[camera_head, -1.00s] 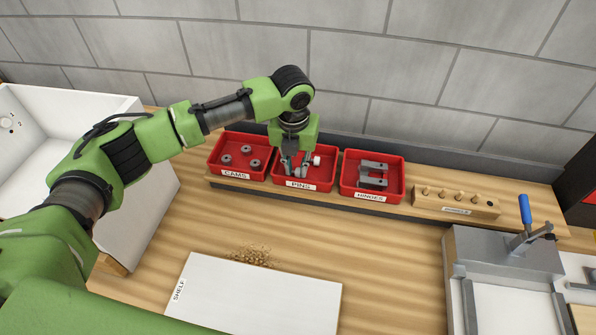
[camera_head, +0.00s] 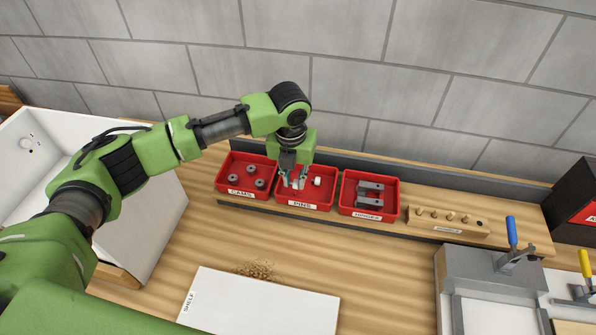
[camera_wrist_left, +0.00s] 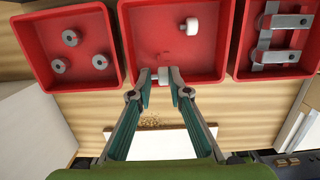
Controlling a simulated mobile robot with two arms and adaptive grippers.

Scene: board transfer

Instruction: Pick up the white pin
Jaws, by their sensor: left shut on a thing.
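The red PINS bin (camera_head: 322,200) stands in the middle of a row of red bins at the back of the bench. My left gripper (camera_head: 294,183) reaches down into it, and its fingers are shut on a small white pin, seen between the fingertips (camera_wrist_left: 162,76) in the left wrist view. The fingers partly hide this held pin (camera_wrist_left: 163,71). A second white pin (camera_head: 318,181) lies apart from the fingers, to their right in the bin; it also shows in the left wrist view (camera_wrist_left: 191,26). My right gripper is not in view.
The CAMS bin (camera_head: 224,190) with grey cams is on the left, the HINGES bin (camera_head: 345,206) on the right. A wooden dowel block (camera_head: 462,226) stands further right, beside a grey clamp fixture (camera_head: 470,262). A white SHELF board (camera_head: 262,304) lies in front, near wood dust.

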